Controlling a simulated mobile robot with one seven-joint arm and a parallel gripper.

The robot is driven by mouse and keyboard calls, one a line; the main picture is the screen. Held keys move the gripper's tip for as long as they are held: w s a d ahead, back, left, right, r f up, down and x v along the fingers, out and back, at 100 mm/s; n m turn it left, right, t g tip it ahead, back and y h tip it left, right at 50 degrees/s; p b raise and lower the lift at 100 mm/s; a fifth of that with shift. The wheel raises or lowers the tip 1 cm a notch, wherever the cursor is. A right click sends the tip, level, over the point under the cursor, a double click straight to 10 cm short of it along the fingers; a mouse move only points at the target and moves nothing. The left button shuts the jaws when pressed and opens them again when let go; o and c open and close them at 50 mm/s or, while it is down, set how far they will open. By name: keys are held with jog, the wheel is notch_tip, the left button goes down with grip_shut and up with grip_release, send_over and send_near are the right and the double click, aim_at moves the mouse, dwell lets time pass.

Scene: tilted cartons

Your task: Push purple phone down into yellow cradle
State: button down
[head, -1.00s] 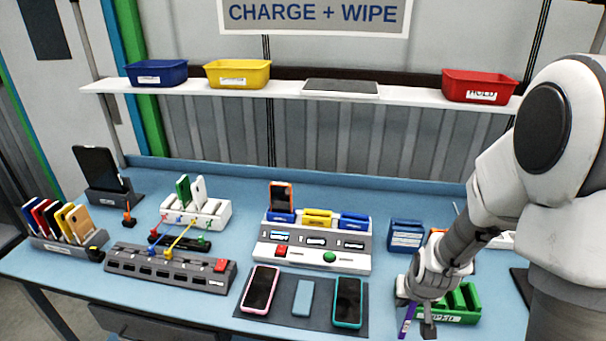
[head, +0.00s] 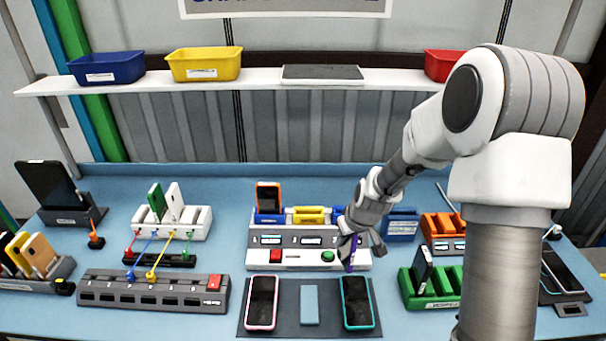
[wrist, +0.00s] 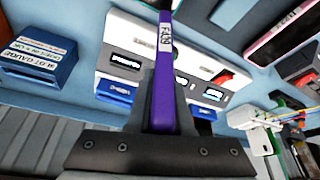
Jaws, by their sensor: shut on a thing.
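My gripper (head: 359,249) is shut on the purple phone (head: 353,253), which hangs below the fingers. In the wrist view the phone (wrist: 163,85) shows edge-on as a narrow purple strip with a white label. The yellow cradle (head: 308,216) sits between two blue cradles on the grey and white charging station (head: 290,258). In the head view the gripper is to the right of the yellow cradle and nearer the front, by the station's right end. In the wrist view the phone and gripper hide the yellow cradle.
An orange phone (head: 268,197) stands in the left blue cradle. The right blue cradle (head: 352,216) is partly behind my gripper. A pink-edged phone (head: 262,302) and a teal-edged phone (head: 357,302) lie on the dark mat in front. A green rack (head: 432,293) stands right.

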jog(key=w+a+r+n+g+y, duration=0.1)
jog(key=w+a+r+n, duration=0.1)
jog(key=w+a+n, duration=0.1)
jog(key=w+a+r+n+g+y+p, duration=0.1)
jog(key=w+a+r+n, duration=0.2)
jog(key=w+n, duration=0.3)
jog(key=w+a+r+n+g+y+p, duration=0.1)
jog(key=w+a+r+n+g, duration=0.1)
jog(key=w, duration=0.5)
jog(key=shift+w+a+r+n, duration=0.2)
jog(key=shift+a+r+n, duration=0.25)
jog(key=shift+a+n, duration=0.75)
jog(key=shift+d+f, duration=0.15)
jog(key=shift+d, duration=0.05)
jog(key=shift+f+b, duration=2.55)
jog(key=shift+f, duration=1.5)
jog(key=shift+f+b, duration=0.4)
jog(key=shift+f, duration=0.15)
jog(key=shift+c, duration=1.7)
grip_release()
